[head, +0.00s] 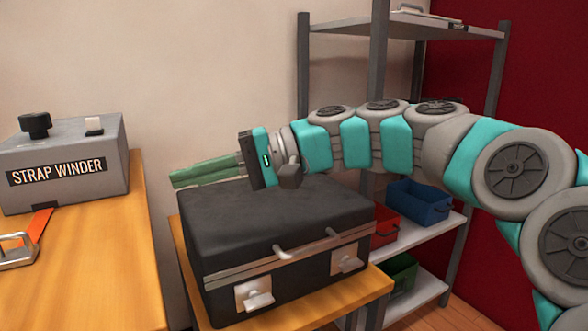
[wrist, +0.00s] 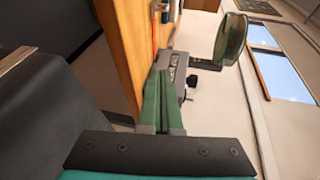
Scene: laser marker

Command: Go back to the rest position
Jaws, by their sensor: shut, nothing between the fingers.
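My gripper (head: 178,177) has green fingers that point left, level, near the wall in the head view. The fingers lie together and hold nothing. In the wrist view my gripper (wrist: 164,78) also shows its two green fingers side by side, with nothing between them. My arm reaches in from the right, bent, with the gripper just above or behind the back left part of a black case (head: 275,225). I cannot tell the exact gap between the gripper and the case. The case is closed, with its handle and silver latches facing front.
The case stands on a small wooden table (head: 352,302). A strap winder (head: 68,165) sits on a wooden bench (head: 95,265) at left. A grey shelf (head: 420,238) with a red bin (head: 384,231) and blue bin (head: 420,203) stands behind my arm. A green reel (wrist: 231,42) shows in the wrist view.

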